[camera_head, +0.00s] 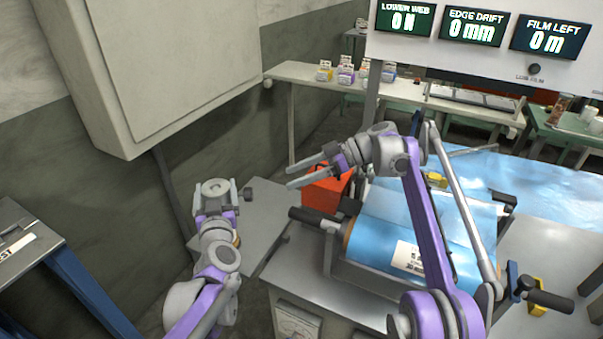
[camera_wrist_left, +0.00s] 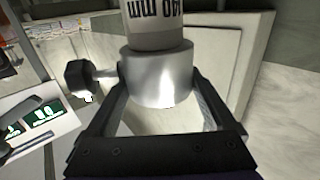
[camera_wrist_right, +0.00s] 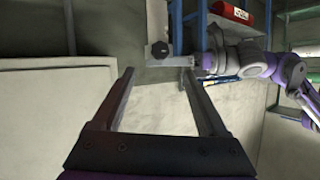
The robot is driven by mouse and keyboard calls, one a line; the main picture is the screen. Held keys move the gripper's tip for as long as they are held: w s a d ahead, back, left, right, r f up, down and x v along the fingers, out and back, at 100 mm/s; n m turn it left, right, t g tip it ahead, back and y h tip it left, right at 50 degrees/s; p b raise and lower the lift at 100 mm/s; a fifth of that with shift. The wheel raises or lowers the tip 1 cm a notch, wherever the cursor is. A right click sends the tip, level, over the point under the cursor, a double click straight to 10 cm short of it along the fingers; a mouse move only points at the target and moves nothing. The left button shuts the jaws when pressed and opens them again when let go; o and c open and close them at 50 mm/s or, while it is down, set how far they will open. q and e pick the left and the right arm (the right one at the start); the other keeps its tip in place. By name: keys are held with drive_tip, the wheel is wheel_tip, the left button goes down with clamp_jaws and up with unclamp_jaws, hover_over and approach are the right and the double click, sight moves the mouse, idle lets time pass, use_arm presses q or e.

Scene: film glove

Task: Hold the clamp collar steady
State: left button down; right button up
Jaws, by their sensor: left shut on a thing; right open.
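The clamp collar (camera_wrist_left: 158,78) is a smooth silver cylinder with a black side knob (camera_wrist_left: 78,76), below a pale part with upside-down dark print. My left gripper (camera_wrist_left: 158,85) is shut on it, one finger on each side. In the head view my left gripper (camera_head: 216,192) is upright at the collar, and the black knob (camera_head: 248,194) sticks out to the right. My right gripper (camera_head: 291,175) is open and empty, pointing left toward the collar from a short way off. In the right wrist view the knob (camera_wrist_right: 160,50) shows beyond the open fingers (camera_wrist_right: 158,74).
A machine with a blue film roll (camera_head: 410,240) and a black handle (camera_head: 310,219) stands right of the collar. An orange box (camera_head: 322,190) is behind the right gripper. A large pale cabinet (camera_head: 180,60) hangs at the upper left. Displays (camera_head: 475,25) read zero.

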sight(252, 192)
drive_tip(key=shift+d+r, duration=0.2)
drive_tip(key=shift+d, duration=0.3)
drive_tip(key=shift+m, duration=0.3)
drive_tip(key=x, duration=1.2)
drive_tip(key=shift+a, duration=0.35)
